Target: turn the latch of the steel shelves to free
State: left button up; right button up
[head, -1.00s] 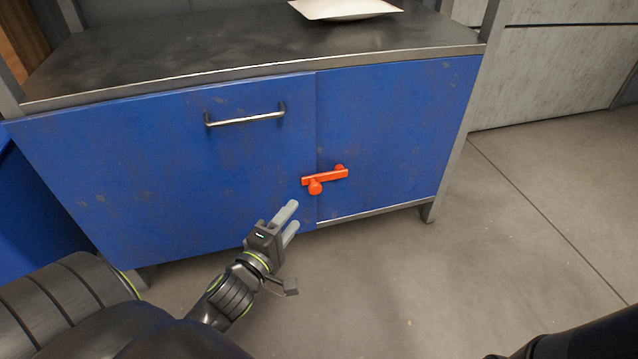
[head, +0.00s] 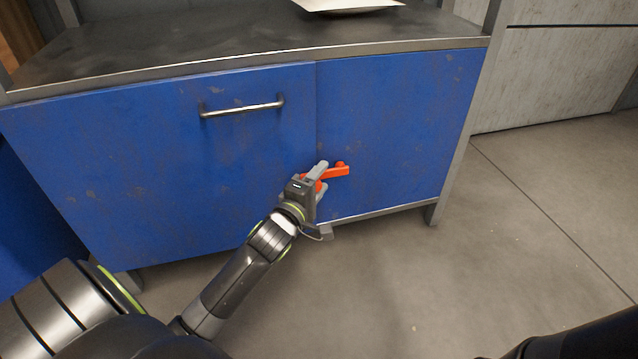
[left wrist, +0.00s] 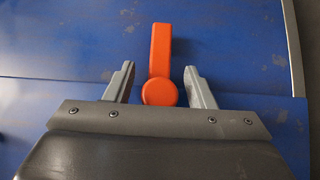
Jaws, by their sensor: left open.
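The orange-red latch (head: 337,171) sits low on the blue front of the steel shelves (head: 384,120), across the seam between the two blue panels. It lies nearly level, its right end slightly higher. In the left wrist view the latch bar (left wrist: 161,52) has a round knob (left wrist: 159,92) at its near end. My left gripper (head: 318,177) is open at the latch's left end and hides part of it. In the left wrist view the fingers of my left gripper (left wrist: 160,85) stand on either side of the knob, with gaps visible. My right gripper is not in view.
A metal bar handle (head: 242,108) is on the left panel, above the latch. A pale object (head: 350,5) lies on the dark shelf top (head: 230,35). A grey leg (head: 434,212) stands at the right. The concrete floor (head: 500,260) in front is clear.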

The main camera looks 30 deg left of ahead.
pick_arm(q)
grip_shut()
dwell(0.3)
dwell(0.3)
